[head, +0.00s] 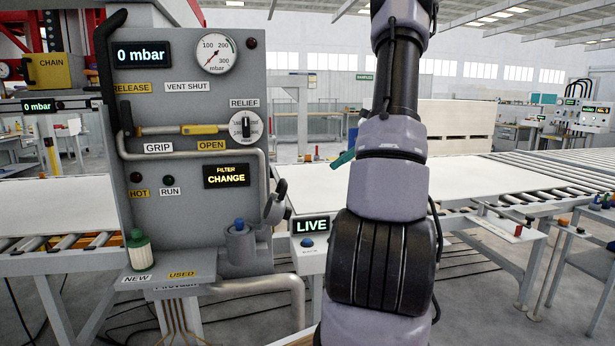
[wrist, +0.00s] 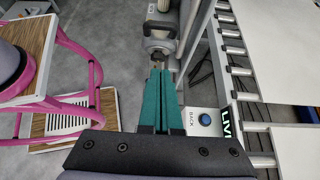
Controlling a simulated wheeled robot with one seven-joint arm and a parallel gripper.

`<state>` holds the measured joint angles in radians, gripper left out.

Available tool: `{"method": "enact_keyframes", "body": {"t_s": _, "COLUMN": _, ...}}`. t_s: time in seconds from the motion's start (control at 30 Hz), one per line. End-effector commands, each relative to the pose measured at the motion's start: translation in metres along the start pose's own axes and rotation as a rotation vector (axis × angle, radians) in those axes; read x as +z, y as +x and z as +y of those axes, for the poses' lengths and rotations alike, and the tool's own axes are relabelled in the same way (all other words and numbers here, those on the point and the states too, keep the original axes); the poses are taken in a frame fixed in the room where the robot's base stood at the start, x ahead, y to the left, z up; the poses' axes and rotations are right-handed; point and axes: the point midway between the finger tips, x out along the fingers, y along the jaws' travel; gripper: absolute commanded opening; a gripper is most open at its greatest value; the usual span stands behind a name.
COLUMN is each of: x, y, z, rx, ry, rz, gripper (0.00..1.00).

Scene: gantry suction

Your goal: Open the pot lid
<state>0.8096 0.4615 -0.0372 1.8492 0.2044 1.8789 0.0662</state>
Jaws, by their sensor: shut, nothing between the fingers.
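The grey pot (head: 240,250) is on the right side of the panel, with a blue knob-like piece showing at its top. A round grey lid (head: 274,208) with a dark handle stands steeply tilted at the pot's right edge, so the pot looks open. In the wrist view a grey round part, seemingly the lid (wrist: 158,45), lies just beyond my fingertips. My gripper (wrist: 160,72) is shut and empty, its teal fingers together. In the head view its teal tip (head: 342,159) shows left of my arm, right of the lid and apart from it.
A white, green-topped filter (head: 139,250) stands on the shelf marked NEW; the USED spot is bare. A LIVE box (head: 311,240) with a blue BACK button is right of the pot. A roller conveyor with a white sheet (head: 450,183) lies behind. Pink-framed steps (wrist: 75,100) are left.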

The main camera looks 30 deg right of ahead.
Motion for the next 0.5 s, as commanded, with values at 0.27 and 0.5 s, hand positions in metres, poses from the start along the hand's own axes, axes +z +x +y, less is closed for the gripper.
{"method": "enact_keyframes", "body": {"t_s": 0.27, "x": 0.001, "y": 0.043, "z": 0.001, "rx": 0.006, "ry": -0.001, "rz": -0.001, "gripper": 0.0}}
{"method": "enact_keyframes", "body": {"t_s": 0.5, "x": 0.001, "y": 0.095, "z": 0.001, "rx": 0.006, "ry": -0.001, "rz": -0.001, "gripper": 0.0}}
